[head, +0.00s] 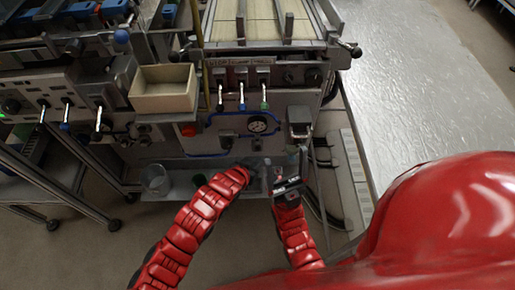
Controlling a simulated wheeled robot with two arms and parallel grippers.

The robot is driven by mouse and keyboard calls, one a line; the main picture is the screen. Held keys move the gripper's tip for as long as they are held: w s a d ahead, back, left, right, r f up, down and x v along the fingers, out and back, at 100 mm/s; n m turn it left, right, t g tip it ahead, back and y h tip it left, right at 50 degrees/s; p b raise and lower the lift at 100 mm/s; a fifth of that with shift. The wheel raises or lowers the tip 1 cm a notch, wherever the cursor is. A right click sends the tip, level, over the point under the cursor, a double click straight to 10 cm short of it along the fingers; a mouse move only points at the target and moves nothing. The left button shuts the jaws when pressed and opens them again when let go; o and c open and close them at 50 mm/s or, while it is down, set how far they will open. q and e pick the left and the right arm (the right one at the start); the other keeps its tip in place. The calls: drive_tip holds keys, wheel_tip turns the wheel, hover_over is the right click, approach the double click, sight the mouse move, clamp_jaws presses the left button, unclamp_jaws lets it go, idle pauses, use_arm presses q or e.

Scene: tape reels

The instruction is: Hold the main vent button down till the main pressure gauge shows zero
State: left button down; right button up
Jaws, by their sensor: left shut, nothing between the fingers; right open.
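A round white-faced pressure gauge (257,124) sits on the front panel of the grey machine, inside a blue outline. Its needle is too small to read. A dark round fitting (226,138) is left of the gauge; I cannot tell whether it is the vent button. A red button (188,130) is farther left, below the tray. My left gripper (257,174) is shut and empty, below the gauge near the lower shelf. My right gripper (283,174) is open, just right of it. Neither gripper visibly touches the panel; exact fingertip contact is unclear.
Levers (242,94) with blue and green ends stick out above the gauge. A beige open tray (164,89) stands at upper left. A grey box (299,123) juts out right of the gauge. A clear cup (156,180) stands at lower left. Hoses hang at right.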

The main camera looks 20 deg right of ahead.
use_arm(q)
drive_tip(key=shift+s+a+r+p, duration=0.15)
drive_tip(key=shift+s+a, duration=0.15)
drive_tip(key=shift+s, duration=0.65)
drive_tip(key=shift+s+a+f+p, duration=0.15)
drive_tip(key=shift+s+a, duration=0.1)
drive_tip(key=shift+s, duration=0.65)
drive_tip(key=shift+r, duration=0.1)
